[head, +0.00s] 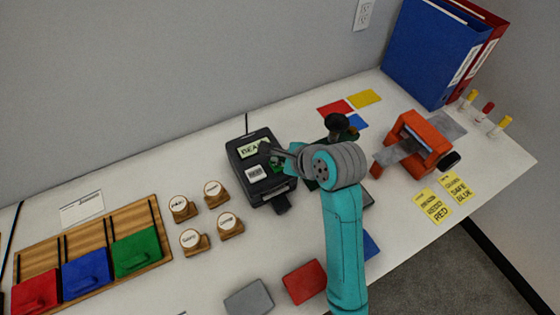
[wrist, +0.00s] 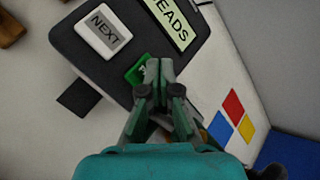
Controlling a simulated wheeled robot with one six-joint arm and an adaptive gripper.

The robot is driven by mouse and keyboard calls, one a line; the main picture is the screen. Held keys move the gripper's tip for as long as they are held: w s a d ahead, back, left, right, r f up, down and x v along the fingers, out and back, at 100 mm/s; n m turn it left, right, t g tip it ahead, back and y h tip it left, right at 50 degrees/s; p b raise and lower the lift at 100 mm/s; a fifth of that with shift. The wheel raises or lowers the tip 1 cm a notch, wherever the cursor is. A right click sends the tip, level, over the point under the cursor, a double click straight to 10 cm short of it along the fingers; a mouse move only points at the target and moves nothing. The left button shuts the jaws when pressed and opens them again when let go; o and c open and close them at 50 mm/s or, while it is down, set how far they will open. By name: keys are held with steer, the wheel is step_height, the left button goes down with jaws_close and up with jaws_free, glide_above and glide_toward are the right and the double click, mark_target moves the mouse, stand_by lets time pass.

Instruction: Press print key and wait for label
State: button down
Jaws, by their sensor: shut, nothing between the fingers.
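The dark label printer (head: 238,163) lies on the white table, left of my arm in the head view. Its display (wrist: 172,22) shows letters reading "EADS" in the wrist view, with the start cut off. A pale key (wrist: 103,32) marked "NEXT" sits on the printer. A green key (wrist: 137,70) beside it is partly hidden by my fingertips, and its marking is mostly covered. My gripper (wrist: 159,66) is shut and empty, with its tips over or against the green key's edge; I cannot tell if they touch. No label is seen coming from the printer.
Several round-topped wooden pieces (head: 190,238) stand left of the printer. A wooden tray (head: 146,207) with red, blue and green lids is further left. An orange device (head: 417,131), yellow notes (head: 433,205) and binders (head: 428,55) are on the right.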

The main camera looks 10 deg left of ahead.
steer(key=shift+r, duration=0.2)
steer(key=shift+r, duration=3)
